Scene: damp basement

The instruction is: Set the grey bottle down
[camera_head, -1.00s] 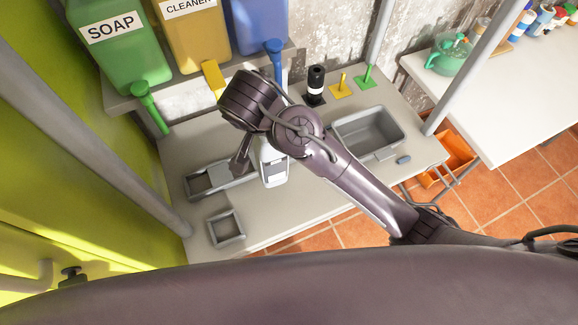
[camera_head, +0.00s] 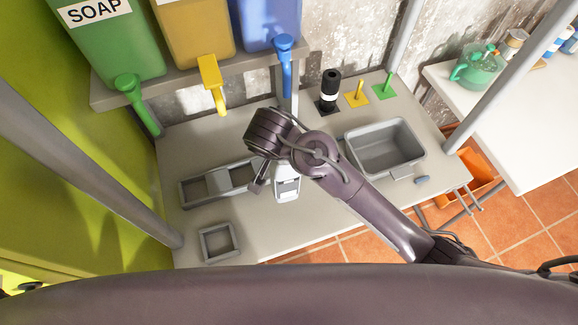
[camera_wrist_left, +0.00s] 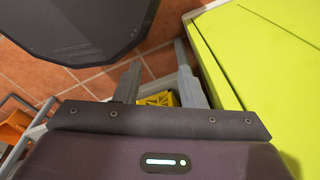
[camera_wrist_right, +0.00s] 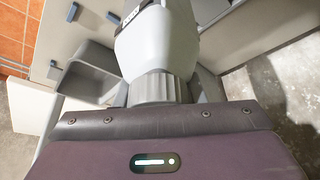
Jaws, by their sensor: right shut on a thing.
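The grey bottle (camera_head: 287,185) is a pale bottle with a grey label, seen over the bench (camera_head: 320,212) in the head view; my right arm hides its upper part. In the right wrist view it is large (camera_wrist_right: 157,45), and its ribbed grey collar is between the fingers of my right gripper (camera_wrist_right: 155,88), which is shut on it. I cannot tell whether its base touches the bench. My left gripper (camera_wrist_left: 157,76) is open and empty, over the tiled floor beside the green panel; it is outside the head view.
A two-part grey tray (camera_head: 192,192) lies left of the bottle, a small square tray (camera_head: 203,247) nearer, a grey basin (camera_head: 412,140) right. A black bottle (camera_head: 330,88), yellow stand (camera_head: 356,98) and green stand (camera_head: 384,90) are behind. Dispensers with taps (camera_head: 213,80) overhang the back.

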